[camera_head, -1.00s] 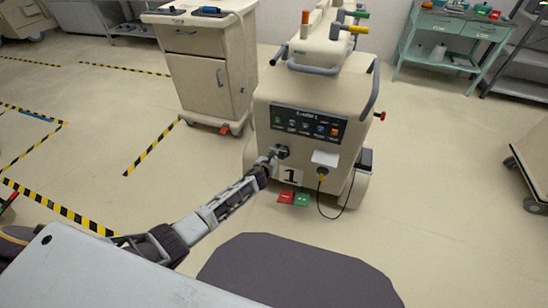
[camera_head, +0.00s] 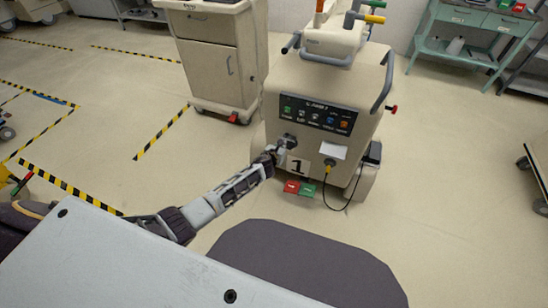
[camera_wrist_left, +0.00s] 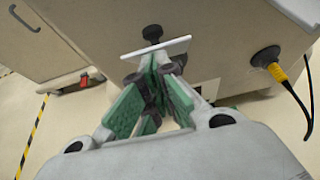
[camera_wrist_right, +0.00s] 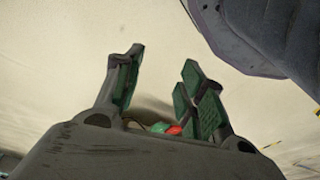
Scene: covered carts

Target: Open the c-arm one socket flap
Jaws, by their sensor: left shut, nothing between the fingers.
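The beige c-arm unit (camera_head: 345,160) marked "1" stands ahead, with a button panel on its front. Its socket flap (camera_wrist_left: 157,47) shows in the left wrist view as a thin pale plate, nearly edge-on and standing out from the front face. A dark round knob or fitting shows just above it. My left gripper (camera_head: 279,152) is at the socket area; in the left wrist view its green-padded fingers (camera_wrist_left: 155,75) are shut and empty, tips just below the plate. Contact is not clear. My right gripper (camera_wrist_right: 160,75) is open, away from the unit, over floor.
A yellow plug (camera_head: 329,164) with a black cable sits right of the "1" label. Red and green floor pads (camera_head: 299,188) lie below. A drawer cart (camera_head: 215,60) stands behind left, and a green table (camera_head: 475,30) at back right. Open floor lies on both sides.

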